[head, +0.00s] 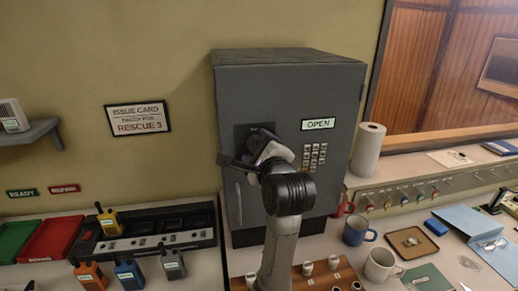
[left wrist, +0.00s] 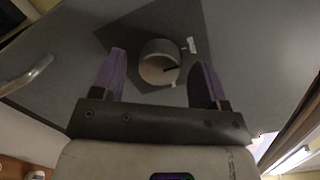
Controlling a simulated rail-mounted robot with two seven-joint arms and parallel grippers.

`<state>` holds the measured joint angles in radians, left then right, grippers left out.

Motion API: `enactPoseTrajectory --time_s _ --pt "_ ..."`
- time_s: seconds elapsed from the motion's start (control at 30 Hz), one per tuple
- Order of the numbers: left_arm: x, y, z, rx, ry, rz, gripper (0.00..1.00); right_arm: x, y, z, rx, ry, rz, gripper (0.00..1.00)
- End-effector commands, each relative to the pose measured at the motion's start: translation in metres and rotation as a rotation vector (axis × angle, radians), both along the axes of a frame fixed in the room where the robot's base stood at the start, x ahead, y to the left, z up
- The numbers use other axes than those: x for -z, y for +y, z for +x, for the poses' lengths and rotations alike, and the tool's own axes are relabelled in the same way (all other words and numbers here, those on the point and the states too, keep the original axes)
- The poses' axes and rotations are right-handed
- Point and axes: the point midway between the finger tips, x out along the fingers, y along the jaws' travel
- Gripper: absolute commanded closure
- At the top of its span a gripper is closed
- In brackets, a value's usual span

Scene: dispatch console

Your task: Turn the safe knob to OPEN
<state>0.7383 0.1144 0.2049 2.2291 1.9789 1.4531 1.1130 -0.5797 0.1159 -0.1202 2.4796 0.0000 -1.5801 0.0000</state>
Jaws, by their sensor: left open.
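The grey safe (head: 290,95) stands against the wall with its door facing me. A green-white OPEN sign (head: 318,124) is on the door. In the left wrist view the round grey safe knob (left wrist: 158,62) sits on a dark square plate (left wrist: 188,22), with a dark pointer mark on its face. Two small white labels lie beside it, too small to read. My left gripper (head: 254,150) is in front of the knob and hides it in the head view. Its purple fingers (left wrist: 162,62) are open, one on each side of the knob; I cannot tell whether they touch it.
A keypad (head: 314,157) and a vertical door handle (head: 238,203) are on the safe door. A paper towel roll (head: 368,149) stands at its right. Mugs (head: 380,264), a brown tray (head: 412,243) and several radios (head: 129,273) crowd the counter below.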

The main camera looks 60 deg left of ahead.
Motion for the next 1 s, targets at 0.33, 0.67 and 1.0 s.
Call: enactPoseTrajectory --time_s 0.33,0.67,1.0 --pt "0.0001 -0.0001 0.0000 0.000 0.001 0.000 0.49 0.0001 -0.0024 -0.0001 -0.006 0.000 -0.008 0.57" --pt "0.0001 -0.0002 0.0000 0.000 0.001 0.000 0.81 0.0001 -0.0024 -0.0001 -0.005 0.000 -0.008 0.57" --pt "0.0004 -0.0001 0.0000 0.000 0.064 0.018 0.81 -0.0010 -0.0005 -0.0001 -0.001 0.000 -0.001 0.57"
